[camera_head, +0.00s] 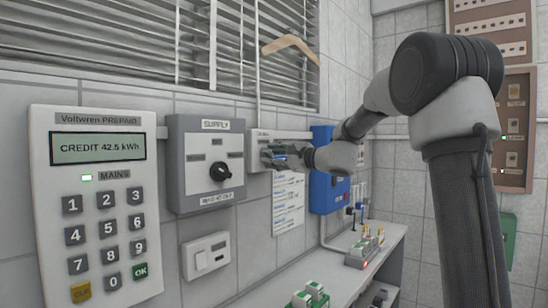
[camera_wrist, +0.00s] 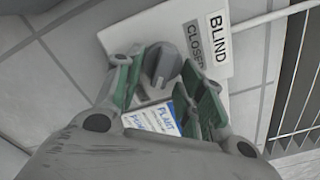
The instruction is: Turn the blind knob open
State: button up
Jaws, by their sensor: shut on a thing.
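The blind knob (camera_wrist: 160,62) is a round grey knob on a white plate (camera_wrist: 120,38) marked BLIND, with CLOSED printed beside the knob. My gripper (camera_wrist: 158,72) has its green-padded fingers on either side of the knob, shut on it. The knob's lower part is partly hidden by the fingers. In the head view my gripper (camera_head: 276,155) reaches the small blind box (camera_head: 260,136) on the wall, right of the supply box, and hides the knob. The window blind (camera_head: 190,50) has its slats tilted, with dark gaps between them.
A supply box (camera_head: 205,190) with a black knob and a keypad meter (camera_head: 95,180) are on the wall at left. A blue box (camera_head: 322,185) is just right of my gripper. A paper sheet (camera_head: 288,205) hangs below. A bench (camera_head: 365,235) runs along the wall.

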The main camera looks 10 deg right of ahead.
jog(key=shift+f+m, duration=0.15)
jog(key=shift+m, duration=0.55)
jog(key=o, duration=0.9)
jog(key=v, duration=1.2)
